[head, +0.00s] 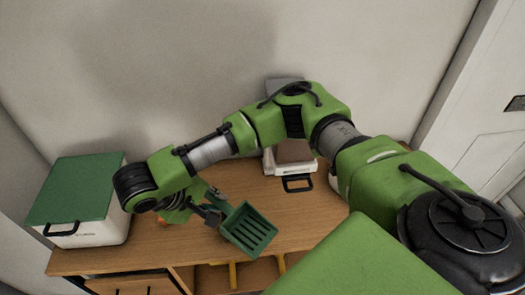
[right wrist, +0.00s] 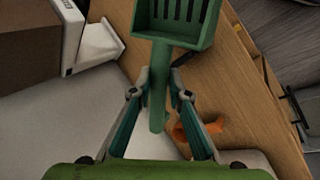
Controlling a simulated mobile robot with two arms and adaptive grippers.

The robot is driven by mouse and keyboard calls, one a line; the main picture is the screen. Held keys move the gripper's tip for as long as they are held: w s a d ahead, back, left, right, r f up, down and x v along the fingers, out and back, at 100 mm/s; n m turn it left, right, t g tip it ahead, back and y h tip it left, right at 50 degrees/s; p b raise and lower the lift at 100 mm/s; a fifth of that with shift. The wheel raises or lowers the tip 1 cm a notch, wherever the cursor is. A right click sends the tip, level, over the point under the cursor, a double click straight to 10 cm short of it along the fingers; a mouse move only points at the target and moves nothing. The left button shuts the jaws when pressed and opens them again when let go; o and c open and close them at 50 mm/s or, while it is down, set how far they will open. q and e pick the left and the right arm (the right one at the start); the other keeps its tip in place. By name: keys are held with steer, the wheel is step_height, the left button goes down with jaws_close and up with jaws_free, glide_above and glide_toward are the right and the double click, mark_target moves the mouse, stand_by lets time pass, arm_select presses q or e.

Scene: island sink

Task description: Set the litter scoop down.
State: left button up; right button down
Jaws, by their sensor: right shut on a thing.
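The green litter scoop (head: 248,230), with a slotted square pan, is held over the front part of the wooden table. My right gripper (head: 211,208) is shut on its handle. The right wrist view shows the scoop (right wrist: 158,100) with its handle between the two fingers (right wrist: 159,88) and its pan beyond the fingertips. In the head view the scoop appears tilted, and the gap to the tabletop is hard to judge. My left gripper is not in view.
A white box with a green lid (head: 80,188) stands at the table's left end. A light box with a black handle (head: 290,166) stands at the back, partly behind my arm. A small orange thing (right wrist: 196,130) lies near the gripper. The wooden tabletop (head: 310,215) is bare right of the scoop.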

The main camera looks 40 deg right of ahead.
steer(key=shift+w+d, duration=0.15)
steer(key=shift+d, duration=0.2)
steer(key=shift+w+d+f, duration=0.1)
steer(key=shift+d+f, duration=0.1)
steer(key=shift+f, duration=0.05)
steer(key=b, duration=0.5)
glide_toward(248, 190)
step_height(248, 190, up, 3)
steer(key=s, duration=0.1)
steer(key=shift+w+d+f, duration=0.4)
steer(key=shift+f, duration=0.3)
steer(key=shift+w+d+f, duration=0.3)
steer(key=shift+f, duration=0.2)
steer(key=f, duration=0.4)
steer(key=shift+w+d, duration=0.2)
steer(key=shift+d, duration=0.1)
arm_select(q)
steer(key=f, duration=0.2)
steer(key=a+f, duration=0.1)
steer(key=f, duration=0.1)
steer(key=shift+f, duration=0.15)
